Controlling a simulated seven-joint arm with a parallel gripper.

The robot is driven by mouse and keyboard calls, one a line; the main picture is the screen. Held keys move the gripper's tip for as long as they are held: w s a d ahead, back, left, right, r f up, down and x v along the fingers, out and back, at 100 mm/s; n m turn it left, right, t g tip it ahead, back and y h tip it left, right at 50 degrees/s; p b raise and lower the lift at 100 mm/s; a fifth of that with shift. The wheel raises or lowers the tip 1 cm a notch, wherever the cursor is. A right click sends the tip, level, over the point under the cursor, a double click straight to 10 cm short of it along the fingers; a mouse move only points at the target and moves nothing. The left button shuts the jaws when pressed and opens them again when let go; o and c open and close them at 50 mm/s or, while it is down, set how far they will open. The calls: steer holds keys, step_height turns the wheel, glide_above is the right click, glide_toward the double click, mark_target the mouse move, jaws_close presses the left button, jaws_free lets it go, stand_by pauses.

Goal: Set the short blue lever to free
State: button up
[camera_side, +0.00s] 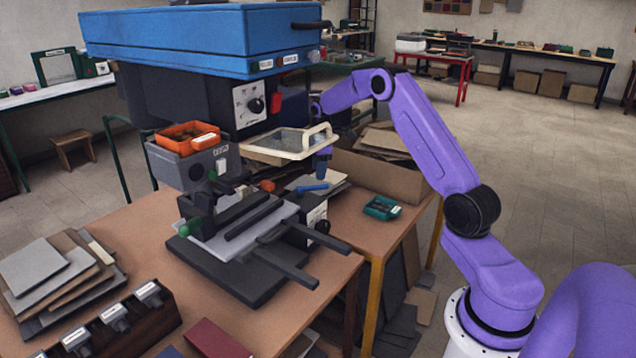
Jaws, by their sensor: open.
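The short blue lever (312,187) sticks out low on the right side of the press, just above a small white panel (317,214) whose marks are too small to read. I cannot tell which setting the lever is at. My gripper (322,174) points down just above the lever's right end, beside the clear guard. It is open with nothing seen in it. Its fingers are small and dark here, and I cannot tell whether they touch the lever. The guard hides part of my wrist.
The cream-framed guard (318,136) juts out close to my gripper. A black knob (322,227) sits below the lever. The press's blue head (200,40) stands above left. A cardboard box (375,175) and green tray (381,208) lie to the right.

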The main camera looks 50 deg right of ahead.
mark_target(318, 186)
steer(key=shift+w+d+f, duration=0.15)
steer(key=shift+f, duration=0.85)
steer(key=shift+w+d+f, duration=0.1)
steer(key=shift+w+f, duration=0.1)
steer(key=shift+f, duration=0.85)
steer(key=shift+w+d+f, duration=0.15)
steer(key=shift+f, duration=0.85)
jaws_close()
